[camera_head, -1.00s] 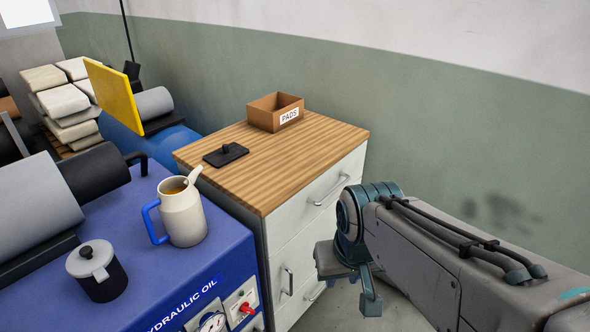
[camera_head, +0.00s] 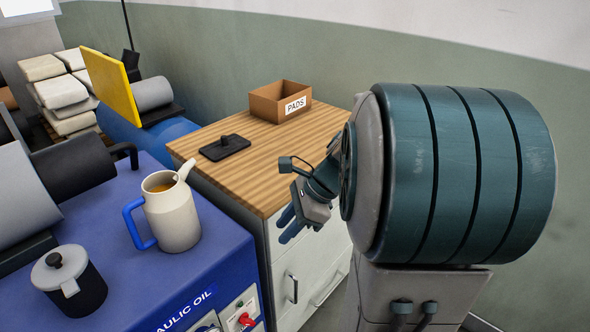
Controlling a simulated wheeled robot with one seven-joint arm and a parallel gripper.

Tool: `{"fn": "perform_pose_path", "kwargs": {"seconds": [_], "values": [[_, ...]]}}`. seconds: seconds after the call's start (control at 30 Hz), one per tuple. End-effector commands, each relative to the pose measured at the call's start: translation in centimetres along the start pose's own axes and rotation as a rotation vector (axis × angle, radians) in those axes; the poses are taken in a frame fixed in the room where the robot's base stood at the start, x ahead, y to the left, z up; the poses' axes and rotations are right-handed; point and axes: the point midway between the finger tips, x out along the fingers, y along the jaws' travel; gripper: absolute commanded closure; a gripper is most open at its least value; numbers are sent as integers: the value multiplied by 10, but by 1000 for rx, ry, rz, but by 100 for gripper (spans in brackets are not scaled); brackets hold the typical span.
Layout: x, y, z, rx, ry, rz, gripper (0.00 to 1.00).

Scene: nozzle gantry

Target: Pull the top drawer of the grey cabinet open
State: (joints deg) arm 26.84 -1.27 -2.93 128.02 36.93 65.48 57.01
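The grey cabinet (camera_head: 208,141) has a wooden top and pale drawer fronts, facing lower right in the head view. Its top drawer (camera_head: 276,246) looks shut, but my gripper and arm cover most of its front, and its bar handle is hidden. My gripper (camera_head: 285,230) is in front of the top drawer near the cabinet's front corner, its blue fingers pointing down and left. The fingers look apart with nothing visible between them. I cannot tell whether they touch the drawer.
A PADS box (camera_head: 279,101) and a black plate (camera_head: 224,148) lie on the cabinet top. Lower handles show on the front (camera_head: 291,288). The blue hydraulic oil unit (camera_head: 185,270) at left bears a jug (camera_head: 174,219) and a lidded pot (camera_head: 70,281).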

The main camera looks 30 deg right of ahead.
Motion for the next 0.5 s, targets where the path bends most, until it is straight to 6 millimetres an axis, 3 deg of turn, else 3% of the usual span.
{"fn": "perform_pose_path", "kwargs": {"seconds": [0.03, 0.13, 0.3, 0.5], "values": [[7, -18, -25, 214, -76, -27, 71], [3, -53, -62, 620, -248, -69, 71], [-18, -103, -149, 1246, -592, -102, 71], [-49, -128, -250, 1729, -985, -73, 71]]}}
